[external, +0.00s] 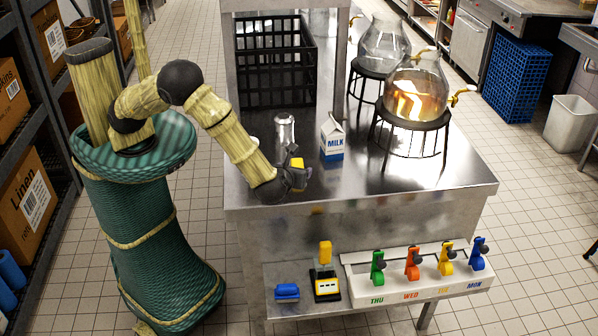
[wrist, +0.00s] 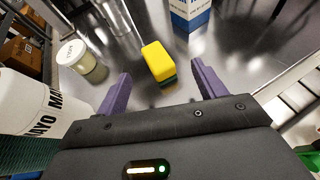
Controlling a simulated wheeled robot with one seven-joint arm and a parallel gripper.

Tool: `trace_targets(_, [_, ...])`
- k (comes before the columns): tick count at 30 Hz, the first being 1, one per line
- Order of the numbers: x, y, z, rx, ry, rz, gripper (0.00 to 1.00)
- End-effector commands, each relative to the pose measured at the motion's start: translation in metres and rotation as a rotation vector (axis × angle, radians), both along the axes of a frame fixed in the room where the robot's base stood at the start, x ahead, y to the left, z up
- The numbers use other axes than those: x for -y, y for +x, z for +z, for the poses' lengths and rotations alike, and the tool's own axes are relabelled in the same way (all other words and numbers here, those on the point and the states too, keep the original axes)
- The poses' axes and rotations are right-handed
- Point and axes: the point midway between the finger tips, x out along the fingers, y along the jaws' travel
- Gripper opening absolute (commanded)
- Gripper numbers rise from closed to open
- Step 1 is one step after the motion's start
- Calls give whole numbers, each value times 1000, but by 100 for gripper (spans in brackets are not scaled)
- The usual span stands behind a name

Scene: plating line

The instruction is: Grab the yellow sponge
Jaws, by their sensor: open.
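The yellow sponge (wrist: 158,62) has a dark green-blue underside and lies on the steel counter (wrist: 215,75). In the wrist view it is just beyond and between the tips of my gripper (wrist: 160,82), whose two purple fingers are apart with nothing between them. In the external view my gripper (external: 304,172) is low over the counter near its front left part. The sponge (external: 297,163) shows there as a small yellow patch, partly hidden by my gripper.
Glass vessels on black stands (external: 415,95) are at the right.

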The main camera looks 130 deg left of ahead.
Motion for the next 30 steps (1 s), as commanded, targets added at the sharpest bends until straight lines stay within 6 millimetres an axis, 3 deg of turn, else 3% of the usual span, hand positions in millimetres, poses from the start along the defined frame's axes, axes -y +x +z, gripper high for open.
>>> trace_targets(3, [-9,-4,-4,-1,1,1,70])
trace_targets(14, [-11,-5,-5,0,0,1,70])
trace_targets(24, [-45,-26,-22,-3,1,2,70])
trace_targets(30, [-51,-28,-27,0,0,0,70])
